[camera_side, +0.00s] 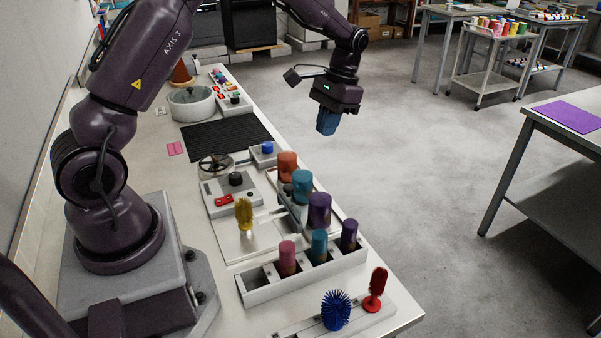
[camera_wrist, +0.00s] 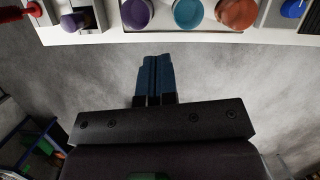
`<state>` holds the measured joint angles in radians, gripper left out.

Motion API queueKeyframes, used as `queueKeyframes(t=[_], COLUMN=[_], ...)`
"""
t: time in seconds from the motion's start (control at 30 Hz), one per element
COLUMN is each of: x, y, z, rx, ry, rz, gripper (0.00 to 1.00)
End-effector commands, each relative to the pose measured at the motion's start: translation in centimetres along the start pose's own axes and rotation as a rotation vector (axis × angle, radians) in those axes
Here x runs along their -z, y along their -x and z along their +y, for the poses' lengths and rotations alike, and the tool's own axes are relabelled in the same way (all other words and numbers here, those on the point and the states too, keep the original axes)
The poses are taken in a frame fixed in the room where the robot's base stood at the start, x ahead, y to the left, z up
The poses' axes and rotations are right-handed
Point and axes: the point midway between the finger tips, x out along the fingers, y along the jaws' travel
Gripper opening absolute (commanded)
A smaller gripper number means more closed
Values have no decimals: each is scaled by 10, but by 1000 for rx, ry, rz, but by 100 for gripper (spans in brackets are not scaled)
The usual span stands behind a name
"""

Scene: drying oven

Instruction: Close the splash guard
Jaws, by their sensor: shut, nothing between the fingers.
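I cannot tell for sure which part is the splash guard. A narrow grey panel (camera_side: 289,205) stands tilted between the white control unit (camera_side: 222,192) and the row of orange, teal and purple cylinders; it may be the guard. The cylinders hide part of it. My gripper (camera_side: 327,122) hangs in the air beyond the bench's right edge, over the floor, apart from the unit. Its blue fingers (camera_wrist: 156,78) are together and empty. In the wrist view the tops of the purple, teal and orange cylinders show at the top edge, ahead of the fingertips; no panel is clear there.
The orange cylinder (camera_side: 287,165) stands nearest my gripper, beside a blue knob (camera_side: 267,147). A white rack (camera_side: 265,285) holds several cylinders at the front. A yellow brush (camera_side: 243,213) stands by the unit. A black ribbed mat (camera_side: 226,138) lies behind.

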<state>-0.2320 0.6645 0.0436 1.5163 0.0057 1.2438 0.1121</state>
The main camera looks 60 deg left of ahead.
Motion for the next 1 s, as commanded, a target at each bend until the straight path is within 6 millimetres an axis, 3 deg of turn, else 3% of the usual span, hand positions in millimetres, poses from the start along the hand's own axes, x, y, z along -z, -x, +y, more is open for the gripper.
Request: queueKeyframes(t=[0.47, 0.7, 1.0], x=[-2, -29, -35], y=[-96, -107, -111], z=[0, 0, 0], rx=[-1, 0, 0], ry=[0, 0, 0], rz=[-4, 0, 3], gripper=[0, 0, 0])
